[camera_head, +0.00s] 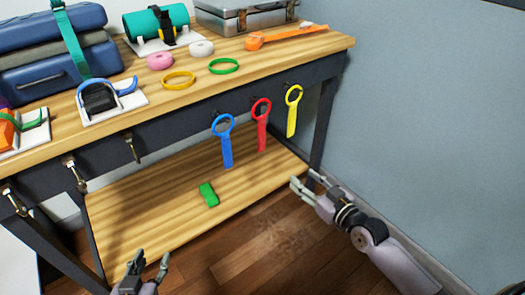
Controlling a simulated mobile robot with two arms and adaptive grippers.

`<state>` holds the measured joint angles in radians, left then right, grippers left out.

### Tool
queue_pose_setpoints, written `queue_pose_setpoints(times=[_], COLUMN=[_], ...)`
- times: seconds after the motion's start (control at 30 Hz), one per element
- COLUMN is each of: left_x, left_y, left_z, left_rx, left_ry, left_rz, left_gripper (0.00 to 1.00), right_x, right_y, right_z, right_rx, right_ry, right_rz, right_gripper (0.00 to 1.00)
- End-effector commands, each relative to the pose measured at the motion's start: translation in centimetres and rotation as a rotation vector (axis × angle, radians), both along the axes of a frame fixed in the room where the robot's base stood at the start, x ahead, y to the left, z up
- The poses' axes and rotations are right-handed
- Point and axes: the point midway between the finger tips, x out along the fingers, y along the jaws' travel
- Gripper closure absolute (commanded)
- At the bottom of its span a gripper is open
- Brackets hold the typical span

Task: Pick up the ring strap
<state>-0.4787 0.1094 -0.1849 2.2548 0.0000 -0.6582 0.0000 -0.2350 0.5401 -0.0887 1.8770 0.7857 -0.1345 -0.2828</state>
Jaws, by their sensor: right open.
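Three straps with ring-shaped tops hang from hooks on the dark front of the bench: a blue ring strap (226,150), a red ring strap (262,132) and a yellow ring strap (292,119). My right gripper (305,180) is open and empty, below and slightly right of the yellow strap and apart from all three. My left gripper (150,262) is at the bottom edge, its fingers apart with nothing between them. It is in front of the lower shelf, well below and left of the blue strap.
The wooden bench top (215,88) holds rings, rolls, an orange strap (285,37), a teal roll (156,22) and cases. A green block (208,194) lies on the lower shelf (150,200). Empty metal hooks (132,147) line the left front. The floor at right is clear.

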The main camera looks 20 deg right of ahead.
Motion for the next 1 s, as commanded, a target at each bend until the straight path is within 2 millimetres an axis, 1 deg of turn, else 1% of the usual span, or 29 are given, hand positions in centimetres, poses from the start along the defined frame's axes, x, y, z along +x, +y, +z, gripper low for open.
queue_pose_setpoints(times=[0.03,0.13,0.2,0.3,0.37,0.57,0.8,0.9,1.0], left_x=[-0.1,-0.4,-0.6,-0.6,-0.4,0.5,1.0,1.0,0.9], left_y=[0.0,0.0,0.0,0.0,-0.2,-0.7,-1.5,-1.6,-1.7], left_z=[0.6,3.1,4.2,5.2,5.8,8.1,11.8,13.2,13.9], left_rx=[-0.008,-0.019,-0.024,-0.031,-0.037,-0.07,-0.122,-0.14,-0.15], left_ry=[-0.038,-0.089,-0.11,-0.14,-0.165,-0.293,-0.495,-0.563,-0.601], left_rz=[-0.001,-0.001,-0.002,-0.004,-0.005,-0.013,-0.027,-0.03,-0.032], left_gripper=[0.6,0.6,0.6,0.6,0.6,0.6,0.6,0.6,0.6], right_x=[0.0,-0.2,-0.3,0.2,0.9,4.4,8.9,10.2,10.9], right_y=[0.8,1.8,2.3,2.7,3.0,4.3,5.9,6.3,6.6], right_z=[0.6,3.1,4.2,5.0,5.2,5.2,5.1,5.0,5.0], right_rx=[0.008,0.024,0.031,0.036,0.038,0.04,0.04,0.037,0.036], right_ry=[-0.044,-0.101,-0.125,-0.14,-0.144,-0.143,-0.14,-0.139,-0.138], right_rz=[0.025,0.059,0.073,0.08,0.08,0.08,0.08,0.08,0.08], right_gripper=[0.56,0.56,0.56,0.56,0.56,0.56,0.56,0.56,0.56])
